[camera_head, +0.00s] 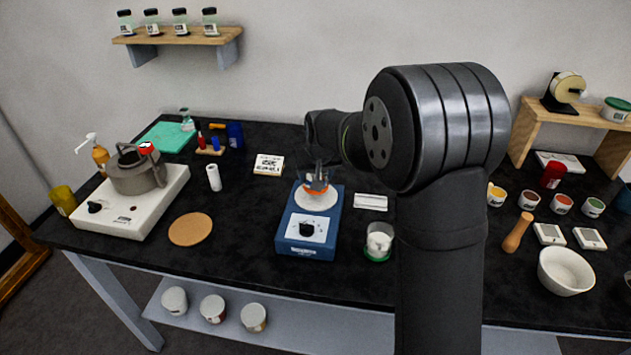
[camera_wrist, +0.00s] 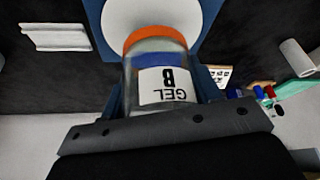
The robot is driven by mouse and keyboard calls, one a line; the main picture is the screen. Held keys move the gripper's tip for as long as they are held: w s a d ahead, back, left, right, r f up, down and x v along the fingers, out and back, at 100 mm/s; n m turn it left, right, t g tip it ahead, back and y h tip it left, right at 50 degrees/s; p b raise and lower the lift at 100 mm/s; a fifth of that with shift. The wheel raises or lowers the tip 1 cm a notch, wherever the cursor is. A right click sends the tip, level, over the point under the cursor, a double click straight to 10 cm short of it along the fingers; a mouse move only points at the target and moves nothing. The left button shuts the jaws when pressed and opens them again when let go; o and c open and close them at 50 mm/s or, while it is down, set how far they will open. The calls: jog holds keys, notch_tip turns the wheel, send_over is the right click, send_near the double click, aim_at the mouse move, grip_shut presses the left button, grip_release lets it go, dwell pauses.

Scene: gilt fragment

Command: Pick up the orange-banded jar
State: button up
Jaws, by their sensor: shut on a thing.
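The orange-banded jar (camera_wrist: 155,65) is clear, with an orange band at one end and a white label reading "GEL B". My gripper (camera_wrist: 165,125) is shut on it; the jar fills the middle of the wrist view. In the head view the jar (camera_head: 316,188) shows as a bit of orange just above the round white plate (camera_head: 315,201) of a blue device (camera_head: 308,233). My gripper (camera_head: 318,172) is over that plate. I cannot tell whether the jar touches the plate. The gripper hides part of the jar.
A white holder (camera_head: 370,202) and a green-based jar (camera_head: 379,243) stand right of the blue device. A cork disc (camera_head: 190,229) and a hotplate (camera_head: 130,215) with a grey kettle (camera_head: 136,172) are to the left. A labelled box (camera_head: 269,165) lies behind. My arm hides the table's middle right.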

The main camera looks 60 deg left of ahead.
jog(key=w+d+r, duration=0.7)
jog(key=d+r, duration=0.1)
jog(key=d, duration=0.2)
jog(key=d+f+m, duration=0.1)
jog(key=d+f, duration=0.4)
jog(key=d, duration=0.4)
jog(key=d+f+m+t, duration=0.1)
jog(key=d+f, duration=0.4)
jog(key=d, duration=0.5)
jog(key=w+d+f+m, duration=0.1)
jog(key=d+f+m, duration=0.1)
jog(key=d+f, duration=0.3)
jog(key=shift+w+d+m+t+h, duration=0.1)
jog(key=shift+d+m+t+h, duration=0.25)
jog(key=shift+d, duration=1.95)
jog(key=shift+w+a+f, duration=0.1)
jog(key=shift+w+f, duration=0.05)
jog(key=shift+w, duration=0.05)
jog(key=w+a, duration=1.2)
jog(key=shift+w+a, duration=0.1)
jog(key=shift+a, duration=0.05)
jog(key=shift+f, duration=0.75)
